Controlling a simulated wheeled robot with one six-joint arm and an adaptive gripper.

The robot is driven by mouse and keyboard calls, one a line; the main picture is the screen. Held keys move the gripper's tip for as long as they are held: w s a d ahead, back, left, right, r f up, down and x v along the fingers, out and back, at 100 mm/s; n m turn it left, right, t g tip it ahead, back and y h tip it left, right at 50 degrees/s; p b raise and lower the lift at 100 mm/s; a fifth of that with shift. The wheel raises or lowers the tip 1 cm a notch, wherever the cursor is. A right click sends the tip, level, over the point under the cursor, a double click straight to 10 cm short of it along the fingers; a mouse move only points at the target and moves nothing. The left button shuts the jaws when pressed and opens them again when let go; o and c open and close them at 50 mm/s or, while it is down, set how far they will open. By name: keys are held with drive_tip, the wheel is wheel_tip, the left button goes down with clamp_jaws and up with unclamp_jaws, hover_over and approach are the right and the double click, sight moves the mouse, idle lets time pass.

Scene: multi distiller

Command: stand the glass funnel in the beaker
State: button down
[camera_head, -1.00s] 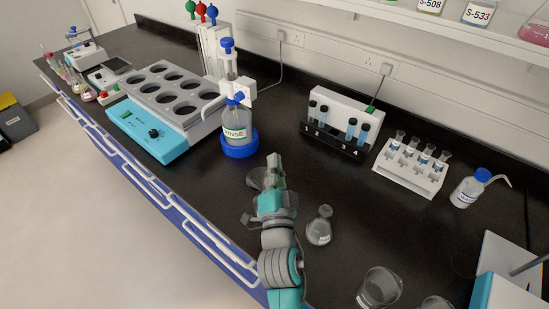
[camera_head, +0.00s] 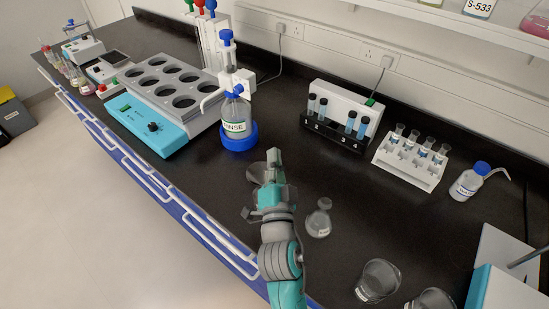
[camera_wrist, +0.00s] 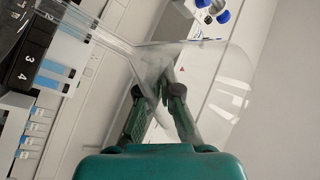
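In the wrist view the fingers (camera_wrist: 165,88) are shut on the funnel (camera_wrist: 222,78). Its wide cone spreads to the right and its stem points to the upper left, so it lies tilted. One glass beaker (camera_head: 378,281) stands at the lower right of the head view. A second beaker-like glass (camera_head: 432,300) beside it is cut off by the frame edge. The funnel is apart from both.
A small flask (camera_head: 318,218) stands between my arm and the beakers. A black vial rack (camera_head: 340,135), a white tube rack (camera_head: 410,160) and a wash bottle (camera_head: 468,182) stand further back.

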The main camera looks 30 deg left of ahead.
wheel_tip(320, 180, down, 6)
idle(3.9)
drive_tip(key=c, duration=1.2)
unclamp_jaws()
drive_tip(key=shift+f, duration=0.1)
drive_tip(key=shift+c, duration=0.2)
drive_tip(key=shift+d+f, duration=0.1)
drive_tip(key=v, duration=1.1)
drive_tip(key=shift+f, duration=0.15)
drive_tip(key=shift+s+d, duration=0.15)
drive_tip(key=shift+s, duration=0.2)
